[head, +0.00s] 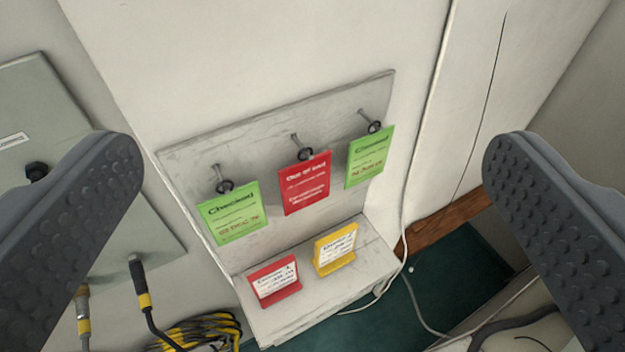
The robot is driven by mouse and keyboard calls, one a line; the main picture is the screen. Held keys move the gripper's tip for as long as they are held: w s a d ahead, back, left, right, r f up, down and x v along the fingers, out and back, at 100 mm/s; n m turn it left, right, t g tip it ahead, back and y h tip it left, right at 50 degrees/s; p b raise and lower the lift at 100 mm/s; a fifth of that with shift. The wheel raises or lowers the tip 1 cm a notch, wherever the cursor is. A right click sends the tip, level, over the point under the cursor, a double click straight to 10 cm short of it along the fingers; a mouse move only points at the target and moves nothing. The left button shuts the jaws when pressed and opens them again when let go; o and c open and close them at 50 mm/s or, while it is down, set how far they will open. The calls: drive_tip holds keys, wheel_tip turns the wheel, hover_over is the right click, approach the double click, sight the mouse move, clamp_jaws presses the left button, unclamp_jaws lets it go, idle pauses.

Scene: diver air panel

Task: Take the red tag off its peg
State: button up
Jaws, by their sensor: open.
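The red tag (306,184) hangs by a dark ring from the middle peg (296,141) of a grey board (275,118). A green tag (229,213) hangs on the left peg (217,172) and another green tag (370,157) on the right peg (365,116). My gripper (312,220) is open, its two dark ridged fingers wide apart at the left and right of the picture. Nothing is between the fingers close up; the board with the tags shows beyond them, and neither finger appears to touch a tag.
A ledge (333,289) below the pegs bears a red block (274,281) and a yellow block (335,249) with labels. A grey panel (60,110) with black-and-yellow cables (146,302) is at left. A white cable (404,215) runs down right of the board.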

drive_tip(key=shift+c, duration=1.1)
drive_tip(key=n+g+y+p, duration=0.1)
drive_tip(key=n+g+y, duration=0.3)
drive_tip(key=n+y, duration=0.2)
approach(307, 184)
drive_tip(key=p+x, duration=0.1)
drive_tip(key=x, duration=0.4)
drive_tip(key=shift+w+d, duration=0.15)
drive_tip(key=shift+w, duration=0.05)
drive_tip(key=shift+p+x, duration=0.45)
drive_tip(key=shift+x, duration=2.1)
drive_tip(key=shift+s, duration=0.1)
drive_tip(key=c, duration=0.7)
